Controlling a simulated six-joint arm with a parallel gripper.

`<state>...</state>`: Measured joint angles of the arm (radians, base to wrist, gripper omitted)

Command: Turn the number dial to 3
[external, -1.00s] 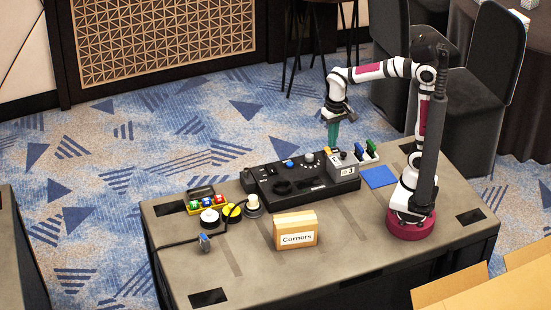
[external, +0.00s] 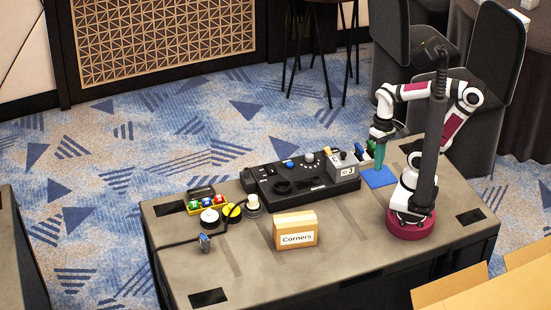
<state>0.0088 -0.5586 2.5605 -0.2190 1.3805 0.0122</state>
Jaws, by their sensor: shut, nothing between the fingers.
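The grey round knob (external: 309,157) on the black control panel (external: 270,184) looks like the number dial; small white marks sit around it. Its pointer and numbers are too small to read. A grey box (external: 341,166) at the panel's right end has a small white label that seems to show a 3. My gripper (external: 378,167) has teal fingers, points down and is shut and empty. It is low over or at the blue mat (external: 383,178), to the right of the panel and clear of the knob.
A cardboard box labelled "Corners" (external: 295,231) stands in front of the panel. The table's front middle is clear.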

